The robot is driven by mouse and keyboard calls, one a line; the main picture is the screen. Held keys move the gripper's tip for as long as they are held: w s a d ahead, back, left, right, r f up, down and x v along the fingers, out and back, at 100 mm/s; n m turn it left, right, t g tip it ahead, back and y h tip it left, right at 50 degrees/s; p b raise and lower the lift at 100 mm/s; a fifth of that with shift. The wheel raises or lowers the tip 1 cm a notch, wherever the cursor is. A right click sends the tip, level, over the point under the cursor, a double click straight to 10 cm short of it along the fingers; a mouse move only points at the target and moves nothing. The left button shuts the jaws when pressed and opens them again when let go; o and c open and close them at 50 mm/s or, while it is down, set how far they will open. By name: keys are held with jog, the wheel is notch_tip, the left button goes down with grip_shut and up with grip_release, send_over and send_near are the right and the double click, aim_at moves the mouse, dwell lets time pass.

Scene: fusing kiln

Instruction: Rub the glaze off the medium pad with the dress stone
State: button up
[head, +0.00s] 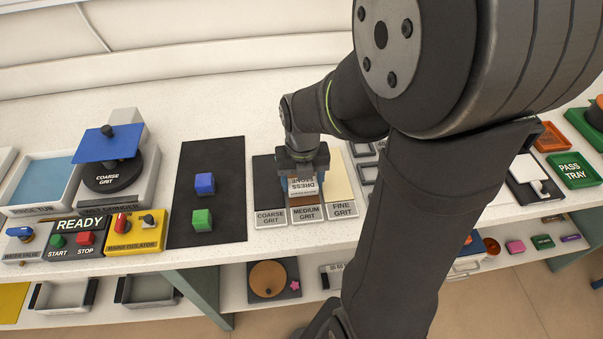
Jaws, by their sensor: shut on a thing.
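The medium pad (304,202) is the middle of three labelled grit pads, brown where it shows, with a MEDIUM GRIT label at its front. The dress stone (302,187) is a light block with printed lettering, over the medium pad. My gripper (301,174) is shut on the dress stone from above. The gripper and stone hide most of the medium pad, so I cannot tell how much glaze is on it, or whether the stone touches it. The dark coarse pad (267,185) is to the left and the cream fine pad (340,180) to the right.
Left of the pads lies a dark mat (207,225) with a blue cube (205,183) and a green cube (202,220). Farther left are the grinder (110,175) and a yellow isolator box (135,232). My arm covers the right middle. A green pass tray (573,171) is far right.

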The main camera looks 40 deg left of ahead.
jog(key=shift+s+d, duration=0.3)
jog(key=shift+w+a, duration=3.7)
jog(key=shift+s+d, duration=3.7)
jog(key=shift+s, duration=0.05)
jog(key=shift+w+r, duration=0.1)
jog(key=shift+r, duration=3.4)
